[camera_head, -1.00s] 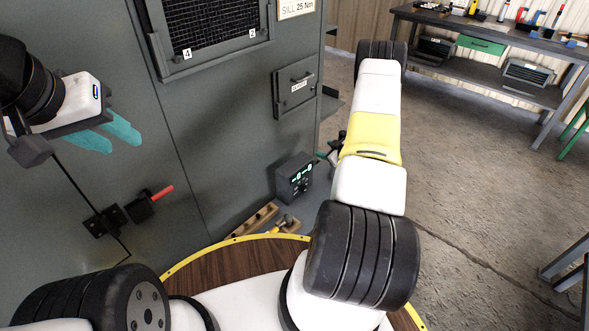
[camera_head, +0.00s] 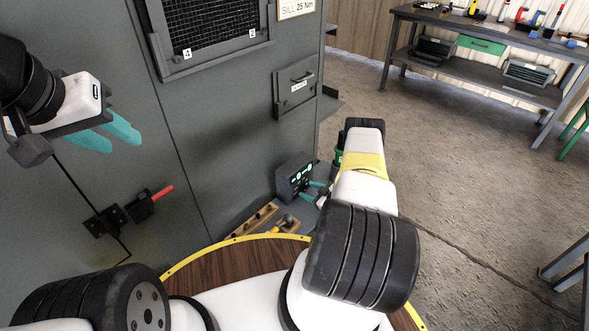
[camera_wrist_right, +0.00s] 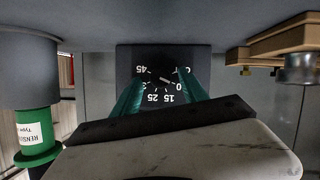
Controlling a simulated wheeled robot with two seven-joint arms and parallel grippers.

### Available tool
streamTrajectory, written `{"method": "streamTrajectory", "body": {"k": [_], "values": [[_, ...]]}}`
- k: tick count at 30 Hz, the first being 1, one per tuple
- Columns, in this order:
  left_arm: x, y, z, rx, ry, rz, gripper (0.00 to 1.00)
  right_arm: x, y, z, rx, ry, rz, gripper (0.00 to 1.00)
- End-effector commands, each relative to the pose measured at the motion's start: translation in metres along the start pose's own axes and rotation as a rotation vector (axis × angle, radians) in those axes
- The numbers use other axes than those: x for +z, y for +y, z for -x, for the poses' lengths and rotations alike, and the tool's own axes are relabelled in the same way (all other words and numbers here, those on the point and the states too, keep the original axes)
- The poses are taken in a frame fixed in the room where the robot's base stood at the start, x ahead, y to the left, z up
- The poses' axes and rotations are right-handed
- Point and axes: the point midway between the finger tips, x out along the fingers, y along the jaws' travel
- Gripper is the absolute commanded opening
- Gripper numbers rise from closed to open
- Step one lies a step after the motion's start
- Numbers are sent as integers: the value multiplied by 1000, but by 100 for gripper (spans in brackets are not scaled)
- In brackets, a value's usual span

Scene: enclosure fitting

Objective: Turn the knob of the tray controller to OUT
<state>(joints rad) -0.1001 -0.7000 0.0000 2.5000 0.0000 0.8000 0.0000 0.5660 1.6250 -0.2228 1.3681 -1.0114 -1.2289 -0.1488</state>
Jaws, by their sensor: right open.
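The tray controller (camera_head: 294,177) is a small dark box with a lit green display, low against the grey cabinet. In the right wrist view its dark dial face (camera_wrist_right: 150,60) shows upside down, with numbers such as 45, 25 and 15. A pale pointer line marks the dark knob (camera_wrist_right: 164,78); some labels are hidden by my fingers. My right gripper (camera_head: 311,190) is open, its teal fingers at the controller's front. In the wrist view the fingers stand on both sides of the knob; contact cannot be told. My left gripper (camera_head: 108,134) hangs at the upper left, away from the controller.
The cabinet (camera_head: 230,150) carries a red-handled latch (camera_head: 163,193) and a small hatch (camera_head: 297,88). A wooden holder (camera_head: 253,219) lies beside the controller. In the wrist view a green-and-grey cylinder (camera_wrist_right: 35,130) stands at left. A workbench (camera_head: 480,35) stands far right; open floor lies between.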

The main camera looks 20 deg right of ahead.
Motion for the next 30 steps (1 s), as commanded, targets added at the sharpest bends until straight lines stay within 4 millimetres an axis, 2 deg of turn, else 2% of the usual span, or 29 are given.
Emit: {"method": "streamTrajectory", "body": {"k": [4,12,14,20,30], "values": [[0,0,0,0,0,0,36,0,-1,-11,-1,-1,1,51],[0,0,0,0,0,0,36,0,0,-13,0,-1,0,51],[0,0,0,0,0,0,36,0,0,-13,0,-1,0,41],[0,0,0,0,0,0,36,0,0,-13,0,-1,0,2],[0,0,0,0,0,0,36,0,0,-13,13,-2,28,0]]}}
